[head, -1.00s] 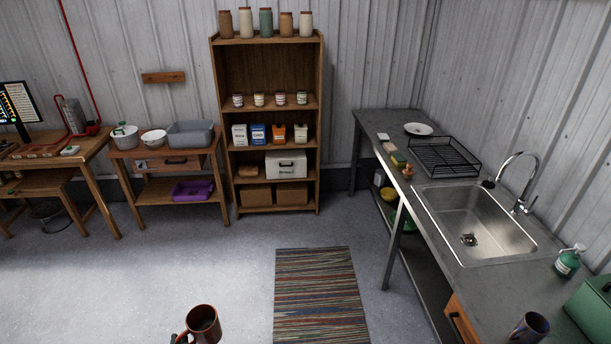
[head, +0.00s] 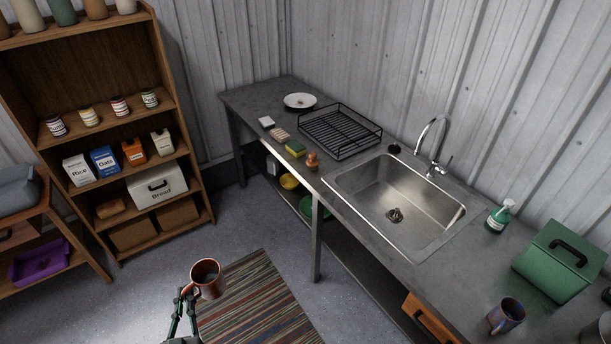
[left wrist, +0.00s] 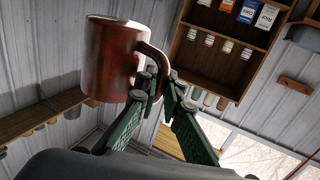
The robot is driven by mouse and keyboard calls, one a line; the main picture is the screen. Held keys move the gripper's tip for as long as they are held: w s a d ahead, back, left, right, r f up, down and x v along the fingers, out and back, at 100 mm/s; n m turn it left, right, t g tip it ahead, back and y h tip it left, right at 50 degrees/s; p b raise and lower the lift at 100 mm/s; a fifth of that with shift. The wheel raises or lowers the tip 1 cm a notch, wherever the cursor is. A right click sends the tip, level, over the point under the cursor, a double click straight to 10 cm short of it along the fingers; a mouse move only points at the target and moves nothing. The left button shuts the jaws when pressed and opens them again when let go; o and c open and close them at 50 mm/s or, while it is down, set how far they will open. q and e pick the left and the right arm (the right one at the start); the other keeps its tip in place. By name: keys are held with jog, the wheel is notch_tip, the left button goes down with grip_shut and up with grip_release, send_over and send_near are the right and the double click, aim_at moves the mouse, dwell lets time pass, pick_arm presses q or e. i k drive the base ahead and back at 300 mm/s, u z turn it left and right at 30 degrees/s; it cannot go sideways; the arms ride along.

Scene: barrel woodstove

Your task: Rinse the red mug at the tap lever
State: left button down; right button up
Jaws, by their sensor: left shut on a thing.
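The red mug (head: 207,279) is held by my left gripper (head: 190,296) above the floor, low in the head view. In the left wrist view the mug (left wrist: 108,60) looks large, and the green fingers of the gripper (left wrist: 156,84) are shut on its brown handle. The chrome tap (head: 432,145) with its small lever (head: 447,163) stands behind the steel sink (head: 385,205) on the counter, to the right of and apart from the mug. My right gripper is not in view.
A shelf (head: 130,165) is at left. A striped rug (head: 255,305) lies below the gripper.

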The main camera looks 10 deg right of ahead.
aim_at(444, 172)
jog(key=z, duration=0.85)
jog(key=i, duration=0.8)
jog(key=z, duration=1.15)
jog(key=i, duration=0.2)
jog(key=z, duration=0.1)
